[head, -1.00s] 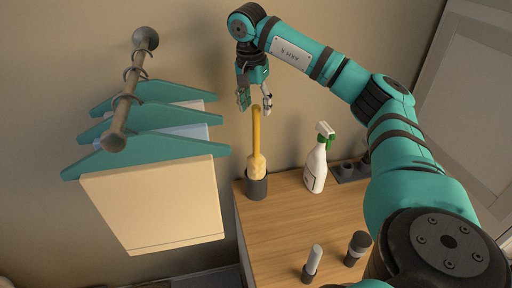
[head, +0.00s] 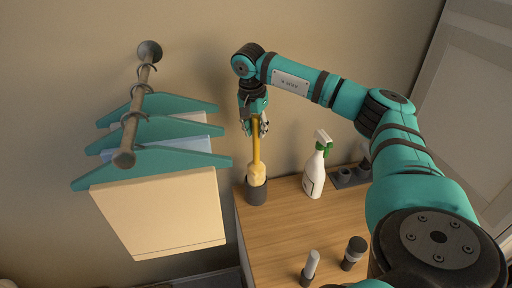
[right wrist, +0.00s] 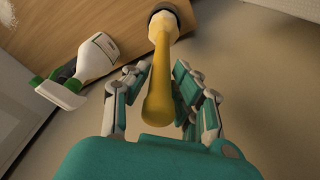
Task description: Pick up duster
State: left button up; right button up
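The duster (head: 256,150) has a yellow handle and a pale head, and stands upright with its head in a dark cup (head: 256,190) on the wooden cabinet top. My right gripper (head: 255,128) is at the top of the handle, pointing down. In the right wrist view the yellow handle of the duster (right wrist: 161,85) rises between the two spread fingers of the right gripper (right wrist: 160,88), with gaps visible on both sides. The gripper is open around the handle. My left gripper is not in view.
A white spray bottle (head: 315,172) with a green trigger stands right of the cup. Two small cylindrical items (head: 310,266) (head: 354,252) stand near the front of the cabinet top (head: 275,235). Teal hangers (head: 165,130) with cloths hang from a wall rod at left.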

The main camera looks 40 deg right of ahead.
grip_shut()
jog(key=shift+r, duration=0.1)
